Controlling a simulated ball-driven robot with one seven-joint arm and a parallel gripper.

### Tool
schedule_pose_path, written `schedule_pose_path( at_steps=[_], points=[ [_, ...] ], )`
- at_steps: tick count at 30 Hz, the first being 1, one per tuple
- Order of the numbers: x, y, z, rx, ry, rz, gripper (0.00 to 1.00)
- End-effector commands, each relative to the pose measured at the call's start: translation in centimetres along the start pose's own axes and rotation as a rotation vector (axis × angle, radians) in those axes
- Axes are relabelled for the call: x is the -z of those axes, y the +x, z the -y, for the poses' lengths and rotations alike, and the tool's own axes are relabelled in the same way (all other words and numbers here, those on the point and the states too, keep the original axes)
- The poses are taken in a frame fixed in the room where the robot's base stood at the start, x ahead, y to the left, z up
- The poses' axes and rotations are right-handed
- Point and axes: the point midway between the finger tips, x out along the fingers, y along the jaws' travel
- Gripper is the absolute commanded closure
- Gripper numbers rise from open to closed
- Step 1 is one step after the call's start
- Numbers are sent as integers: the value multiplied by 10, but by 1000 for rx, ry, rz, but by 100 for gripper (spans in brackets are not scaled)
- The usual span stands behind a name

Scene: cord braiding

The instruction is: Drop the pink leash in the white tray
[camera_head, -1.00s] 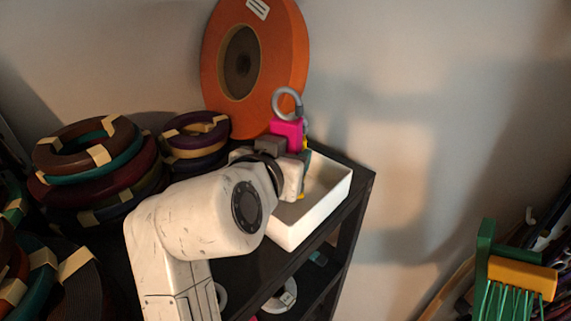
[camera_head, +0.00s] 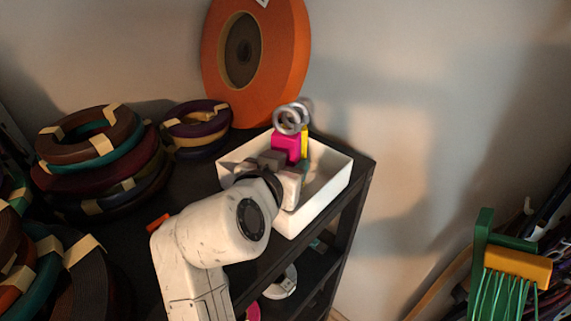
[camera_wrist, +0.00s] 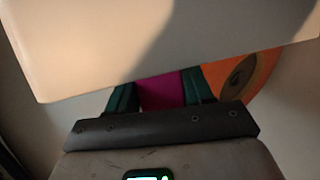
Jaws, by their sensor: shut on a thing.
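The pink leash (camera_head: 286,147) shows as a pink block with a grey ring above it. My gripper (camera_head: 289,162) is shut on it, and in the wrist view the pink piece (camera_wrist: 162,92) sits between the two green fingers. The white tray (camera_head: 318,209) stands on the corner of a dark shelf. My gripper and the leash are over the tray in the head view; their height above its floor is hard to tell. My arm hides part of the tray's near left side. A yellow piece (camera_head: 305,142) shows just behind the pink block.
A large orange spool (camera_head: 285,60) stands behind the tray. Stacks of coiled cords (camera_head: 95,150) fill the left of the shelf top. The shelf's right edge (camera_head: 362,172) is close to the tray. A pale surface (camera_wrist: 130,50) fills much of the wrist view.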

Motion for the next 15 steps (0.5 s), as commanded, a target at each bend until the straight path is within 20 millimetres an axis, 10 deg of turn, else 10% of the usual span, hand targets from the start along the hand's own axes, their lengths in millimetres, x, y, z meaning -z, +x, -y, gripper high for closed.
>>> schedule_pose_path(
  at_steps=[7,8,15],
  points=[
    [-3,1,0,1,0,-1,85],
    [-3,1,0,1,0,0,46],
    [-3,1,0,1,0,0,24]
  ],
)
